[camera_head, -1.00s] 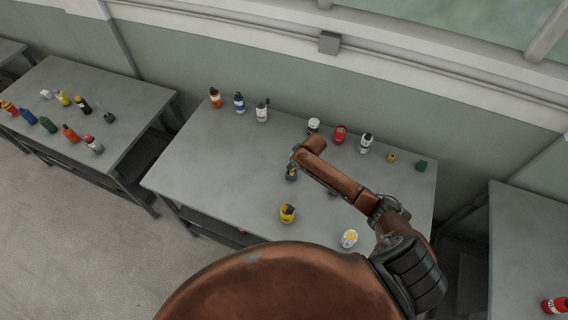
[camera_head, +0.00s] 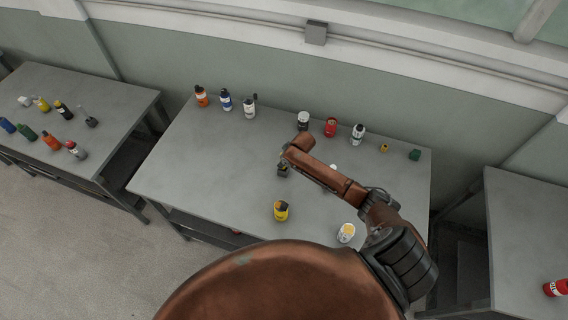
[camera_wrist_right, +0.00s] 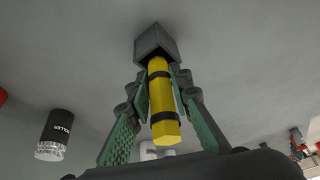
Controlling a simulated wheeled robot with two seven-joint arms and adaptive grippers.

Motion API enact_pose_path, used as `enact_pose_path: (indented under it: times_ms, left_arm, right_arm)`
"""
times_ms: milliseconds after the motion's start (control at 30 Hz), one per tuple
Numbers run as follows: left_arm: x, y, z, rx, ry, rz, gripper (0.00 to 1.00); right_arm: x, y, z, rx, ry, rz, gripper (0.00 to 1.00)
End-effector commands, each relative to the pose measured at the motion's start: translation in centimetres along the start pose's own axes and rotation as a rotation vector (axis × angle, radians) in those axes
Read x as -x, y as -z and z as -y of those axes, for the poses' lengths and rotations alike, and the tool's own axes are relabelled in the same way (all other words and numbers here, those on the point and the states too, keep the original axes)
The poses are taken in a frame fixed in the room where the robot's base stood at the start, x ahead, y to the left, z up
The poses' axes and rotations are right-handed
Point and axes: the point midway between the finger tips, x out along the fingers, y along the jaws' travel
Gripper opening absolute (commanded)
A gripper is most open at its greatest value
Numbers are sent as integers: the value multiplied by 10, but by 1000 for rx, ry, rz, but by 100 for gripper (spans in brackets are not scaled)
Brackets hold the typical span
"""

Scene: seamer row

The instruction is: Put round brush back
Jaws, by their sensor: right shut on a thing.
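My right gripper (camera_wrist_right: 158,98) is shut on a yellow handle with black bands (camera_wrist_right: 160,97), seen close in the right wrist view; I take this to be the round brush. The green finger pads lie on both sides of it. The handle's far end is at the dark opening of a dark grey block-shaped holder (camera_wrist_right: 154,40). I cannot tell how deep it sits in it. My left gripper is not in view.
A red can (camera_head: 330,127) and several bottles line the back edge. A black-and-white canister (camera_wrist_right: 57,134) is left of my gripper in the wrist view.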

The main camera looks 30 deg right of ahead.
Motion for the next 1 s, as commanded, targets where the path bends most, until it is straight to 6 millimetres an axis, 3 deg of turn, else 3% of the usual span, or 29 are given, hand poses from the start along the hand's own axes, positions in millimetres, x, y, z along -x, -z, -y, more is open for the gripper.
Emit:
enact_pose_path:
  times_ms: [33,67,300,667,867,1000]
  left_arm:
    - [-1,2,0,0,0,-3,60]
    - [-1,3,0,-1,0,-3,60]
    - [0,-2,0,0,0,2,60]
    - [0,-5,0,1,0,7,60]
    - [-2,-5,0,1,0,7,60]
    - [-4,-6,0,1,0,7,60]
  right_arm:
    - [-2,-1,0,0,0,1,0]
    - [-2,-1,0,0,0,1,20]
    - [-2,-1,0,0,0,1,36]
    - [3,0,0,0,0,0,36]
    - [32,0,0,2,-1,-2,36]
    - [63,0,-1,3,-2,-2,36]
